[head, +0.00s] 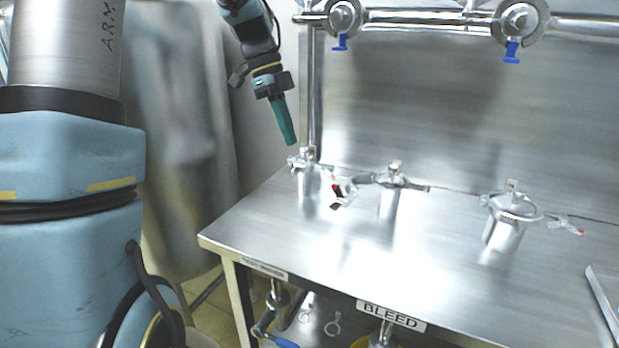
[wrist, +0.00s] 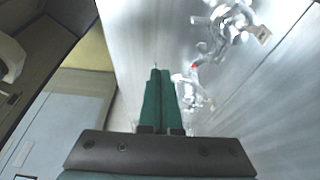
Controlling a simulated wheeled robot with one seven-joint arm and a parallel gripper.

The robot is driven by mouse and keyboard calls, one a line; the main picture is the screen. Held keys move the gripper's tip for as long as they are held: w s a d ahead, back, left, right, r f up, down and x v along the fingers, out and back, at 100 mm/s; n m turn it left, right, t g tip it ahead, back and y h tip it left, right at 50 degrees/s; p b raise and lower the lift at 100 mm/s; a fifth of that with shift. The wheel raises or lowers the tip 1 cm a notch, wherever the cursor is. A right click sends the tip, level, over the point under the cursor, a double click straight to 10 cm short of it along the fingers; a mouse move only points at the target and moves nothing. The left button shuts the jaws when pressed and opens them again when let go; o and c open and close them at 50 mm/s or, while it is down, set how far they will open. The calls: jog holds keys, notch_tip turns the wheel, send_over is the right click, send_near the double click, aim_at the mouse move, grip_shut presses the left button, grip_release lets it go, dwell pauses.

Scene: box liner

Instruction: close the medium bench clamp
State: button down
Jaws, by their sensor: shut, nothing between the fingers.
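Three shiny metal clamps stand in a row on the steel bench. I take the middle one, between the smaller and the larger, as the medium bench clamp (head: 390,197). A lever with a red tip seems to stick out from its left side. It also shows in the wrist view (wrist: 232,22), upper right, with the red tip towards my fingers. My gripper (head: 293,144) hangs above and left of the bench clamps, green fingers together and empty. In the wrist view the fingers (wrist: 160,72) point past the smaller clamp. Whether the clamp's ring is fully spread is unclear.
The small clamp (head: 305,182) stands at the bench's back left, close below my gripper. The large clamp (head: 503,233) stands at right with its lever out. A pipe with blue-handled fittings (head: 512,48) runs above. The front of the bench top (head: 370,260) is clear.

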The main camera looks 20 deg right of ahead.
jog(key=m, duration=0.1)
jog(key=p, duration=0.2)
send_near(337, 199)
jog(key=w+a+f, duration=0.3)
jog(key=w+f, duration=0.1)
jog(key=f, duration=0.1)
jog(key=shift+s+d+f+p, duration=0.15)
jog(key=shift+s+d+p, duration=0.4)
jog(key=shift+s+d, duration=0.2)
jog(key=shift+s+d+f+p, duration=0.15)
jog(key=shift+s+d+p, duration=0.35)
jog(key=shift+s+d, duration=0.25)
jog(key=shift+d, duration=0.1)
